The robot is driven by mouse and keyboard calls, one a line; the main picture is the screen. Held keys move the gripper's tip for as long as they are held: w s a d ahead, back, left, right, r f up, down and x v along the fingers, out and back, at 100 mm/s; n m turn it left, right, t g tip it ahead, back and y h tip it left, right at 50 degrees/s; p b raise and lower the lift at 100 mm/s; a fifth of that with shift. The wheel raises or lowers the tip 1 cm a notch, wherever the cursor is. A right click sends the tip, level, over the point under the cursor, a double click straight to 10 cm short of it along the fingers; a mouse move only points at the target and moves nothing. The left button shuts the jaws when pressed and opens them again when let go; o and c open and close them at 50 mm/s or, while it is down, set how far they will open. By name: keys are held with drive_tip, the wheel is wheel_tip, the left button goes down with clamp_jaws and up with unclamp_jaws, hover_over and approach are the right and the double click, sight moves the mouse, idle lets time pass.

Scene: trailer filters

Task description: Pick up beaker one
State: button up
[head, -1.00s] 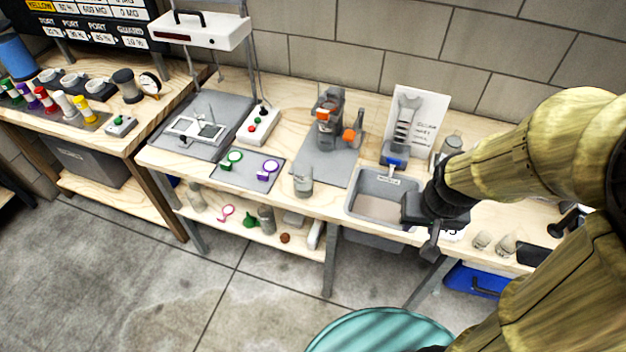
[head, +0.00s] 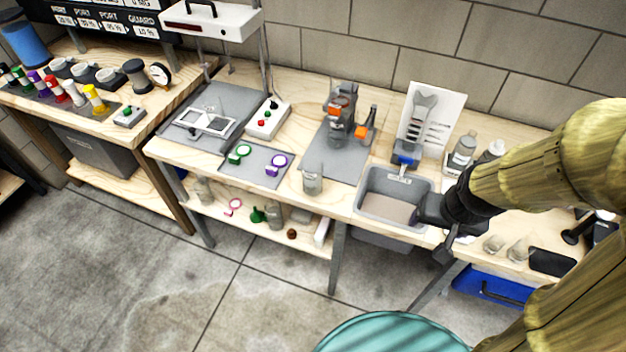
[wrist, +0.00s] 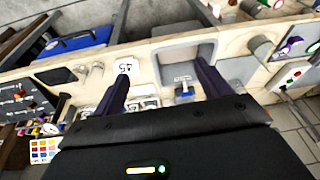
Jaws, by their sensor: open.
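A clear beaker (head: 312,180) stands upright near the bench's front edge, left of the sink; it also appears as a grey cylinder in the wrist view (wrist: 260,46). Two small clear beakers (head: 494,243) (head: 518,250) stand right of the sink; they show in the wrist view (wrist: 80,72) (wrist: 97,69). I cannot read which is beaker one. My gripper (head: 443,245) is near the sink's right edge, between the left beaker and the small pair. In the wrist view its fingers (wrist: 162,70) are spread apart with nothing held.
The grey sink (head: 365,203) is set into the bench. Bottles (head: 463,150) stand behind it beside my arm. An orange-and-grey device (head: 341,115) stands behind the left beaker. A black tray (head: 552,262) lies right of the small beakers. A teal round top (head: 390,335) is in front.

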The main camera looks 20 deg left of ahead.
drive_tip(key=w+a+f+t+b, duration=0.2)
drive_tip(key=w+a+f+b, duration=0.3)
drive_tip(key=a+f, duration=0.4)
drive_tip(key=n+t+y+b, duration=0.1)
drive_tip(key=t+y+b, duration=0.1)
drive_tip(key=t+b, duration=1.05)
approach(310, 187)
drive_tip(key=s, duration=0.3)
drive_tip(key=shift+d+r+g, duration=0.1)
drive_tip(key=shift+r+g, duration=0.1)
drive_tip(key=shift+g, duration=0.05)
drive_tip(key=shift+w, duration=0.1)
drive_tip(key=w, duration=0.4)
drive_tip(key=w+a, duration=0.1)
drive_tip(key=w, duration=0.7)
drive_tip(key=shift+a+f, duration=0.2)
drive_tip(key=shift+f, duration=0.1)
